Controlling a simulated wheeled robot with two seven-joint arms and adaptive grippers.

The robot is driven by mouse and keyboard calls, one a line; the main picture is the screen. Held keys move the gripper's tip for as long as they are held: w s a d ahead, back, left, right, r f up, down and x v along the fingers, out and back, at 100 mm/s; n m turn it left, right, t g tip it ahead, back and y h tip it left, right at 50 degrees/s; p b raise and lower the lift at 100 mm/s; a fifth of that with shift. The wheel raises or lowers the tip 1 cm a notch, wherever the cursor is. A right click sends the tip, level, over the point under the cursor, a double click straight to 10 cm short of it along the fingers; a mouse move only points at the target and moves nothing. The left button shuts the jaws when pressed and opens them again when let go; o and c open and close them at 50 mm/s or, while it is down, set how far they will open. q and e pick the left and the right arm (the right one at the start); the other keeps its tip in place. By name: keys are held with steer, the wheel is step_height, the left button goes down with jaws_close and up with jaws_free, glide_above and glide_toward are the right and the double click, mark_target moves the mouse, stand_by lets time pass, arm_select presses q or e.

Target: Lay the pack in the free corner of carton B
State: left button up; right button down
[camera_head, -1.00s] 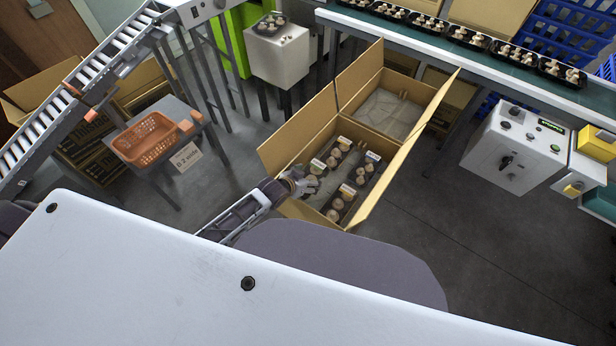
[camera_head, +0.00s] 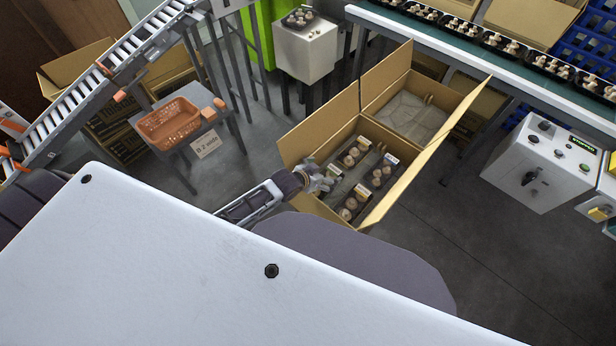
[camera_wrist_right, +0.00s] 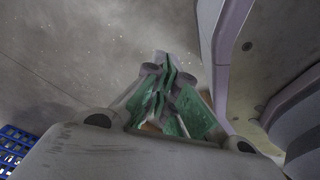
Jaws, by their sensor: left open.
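An open cardboard carton (camera_head: 294,146) stands right of centre in the head view. Several dark packs of mushrooms with pale labels lie in its near part, including a right-hand pack (camera_head: 378,178) and a back pack (camera_head: 352,156). Another pack's label (camera_head: 333,171) shows beside my left gripper, which partly hides that corner. My left gripper (camera_head: 326,181) is open at the carton's left edge, with no pack visible between its fingers. I cannot read a letter on this carton. My right gripper (camera_wrist_right: 165,85) shows its green fingers close together in the right wrist view, over grey floor; its opening is unclear.
Another open carton section (camera_head: 410,115) behind the packs looks bare of packs. A conveyor (camera_head: 460,50) with mushroom packs runs along the back right. A grey control box (camera_head: 530,165) stands at right, and an orange basket (camera_head: 168,122) on a stand at left.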

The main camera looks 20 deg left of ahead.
arm_select(q)
steer(key=p+v, duration=0.1)
steer(key=v, duration=0.5)
steer(key=shift+s+r, duration=0.1)
steer(key=p+v, duration=0.1)
steer(key=v, duration=0.3)
steer(key=shift+s+a+r, duration=0.2)
steer(key=shift+s+r, duration=0.05)
arm_select(e)
steer(key=s, duration=0.1)
steer(key=s+d, duration=0.2)
steer(key=s, duration=0.1)
steer(key=shift+d+f, duration=0.25)
steer(key=shift+f, duration=0.1)
steer(key=shift+s+g, duration=0.3)
steer(key=shift+s, duration=0.1)
arm_select(q)
steer(key=shift+c, duration=0.4)
arm_select(e)
steer(key=shift+w, duration=0.45)
